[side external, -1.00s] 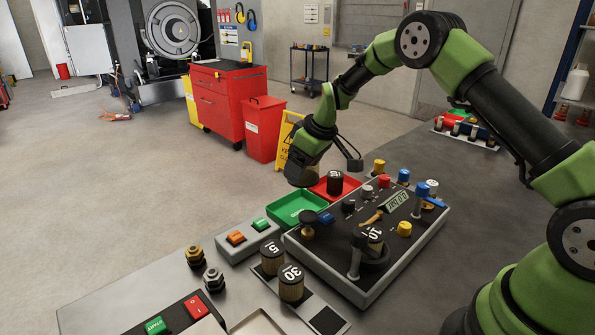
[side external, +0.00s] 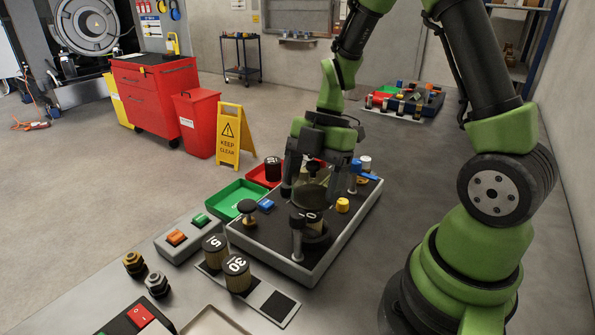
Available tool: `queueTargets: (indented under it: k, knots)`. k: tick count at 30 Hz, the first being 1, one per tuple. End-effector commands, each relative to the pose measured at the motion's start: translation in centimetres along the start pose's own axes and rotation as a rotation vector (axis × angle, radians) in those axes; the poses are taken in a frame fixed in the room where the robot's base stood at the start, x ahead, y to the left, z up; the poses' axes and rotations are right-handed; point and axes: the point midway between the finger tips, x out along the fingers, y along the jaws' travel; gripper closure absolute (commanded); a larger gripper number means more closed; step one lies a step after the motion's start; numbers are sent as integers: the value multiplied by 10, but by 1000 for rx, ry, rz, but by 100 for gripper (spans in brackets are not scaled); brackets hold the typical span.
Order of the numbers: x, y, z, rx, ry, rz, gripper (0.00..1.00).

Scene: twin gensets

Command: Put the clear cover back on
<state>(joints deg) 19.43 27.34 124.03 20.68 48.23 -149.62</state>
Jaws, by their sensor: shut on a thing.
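My gripper (side external: 319,186) points down over the middle of the grey-edged black panel (side external: 262,247) in the side external view. Its fingers stand apart on either side of a see-through, faintly tinted piece, which looks like the clear cover (side external: 314,192). The cover appears held just above the panel; whether its lower edge touches anything is unclear. The gripper and cover hide the middle and back of the panel.
Green (side external: 237,198) and red (side external: 262,175) trays lie behind left. Two brass-sided weights (side external: 236,273) stand in front.

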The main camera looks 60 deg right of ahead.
Motion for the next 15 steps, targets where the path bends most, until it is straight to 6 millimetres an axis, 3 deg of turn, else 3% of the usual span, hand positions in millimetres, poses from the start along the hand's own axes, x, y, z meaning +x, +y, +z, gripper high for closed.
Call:
queueTargets:
  k: [15]
  knots:
    - [42, 0, 17, 1, 2, -4, 50]
